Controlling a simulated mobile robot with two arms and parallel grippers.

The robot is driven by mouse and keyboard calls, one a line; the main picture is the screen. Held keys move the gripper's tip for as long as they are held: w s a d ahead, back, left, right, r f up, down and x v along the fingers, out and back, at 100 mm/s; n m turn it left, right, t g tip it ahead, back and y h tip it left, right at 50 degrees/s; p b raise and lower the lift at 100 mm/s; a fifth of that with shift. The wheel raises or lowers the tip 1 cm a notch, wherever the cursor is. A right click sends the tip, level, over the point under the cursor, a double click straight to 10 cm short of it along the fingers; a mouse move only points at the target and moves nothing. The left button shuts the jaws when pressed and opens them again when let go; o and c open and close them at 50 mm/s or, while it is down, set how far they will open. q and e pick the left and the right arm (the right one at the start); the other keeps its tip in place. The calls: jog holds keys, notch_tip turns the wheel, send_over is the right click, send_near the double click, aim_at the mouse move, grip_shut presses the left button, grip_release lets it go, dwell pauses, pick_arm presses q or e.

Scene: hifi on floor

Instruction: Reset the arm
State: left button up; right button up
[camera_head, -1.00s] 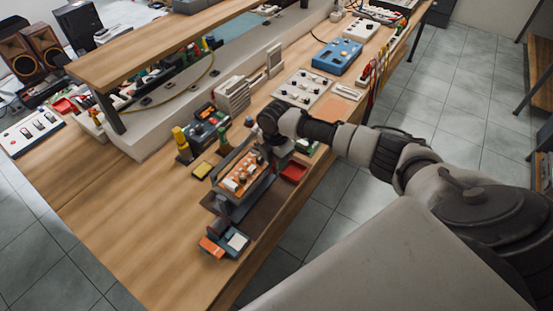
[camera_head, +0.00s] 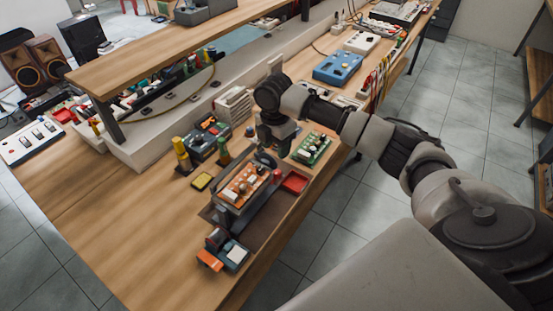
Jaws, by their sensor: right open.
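My right arm reaches in from the right over the wooden workbench (camera_head: 130,235). Its wrist bends down above the bench, and my right gripper (camera_head: 267,158) points down at the far end of an open case with an orange circuit board (camera_head: 243,186). The gripper is small and dark here, and nothing is seen held in it. I cannot tell whether it touches the case. A green circuit board (camera_head: 312,149) lies just right of the gripper. My left gripper is not in view.
A red tray (camera_head: 295,181) and an orange-and-grey device (camera_head: 223,250) lie near the bench's front edge. Yellow and green posts (camera_head: 181,155), a multimeter-like box (camera_head: 209,138) and a blue box (camera_head: 338,67) stand further back. The bench's left front is clear.

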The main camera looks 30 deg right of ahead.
jog(key=shift+r, duration=0.55)
jog(key=shift+f, duration=0.1)
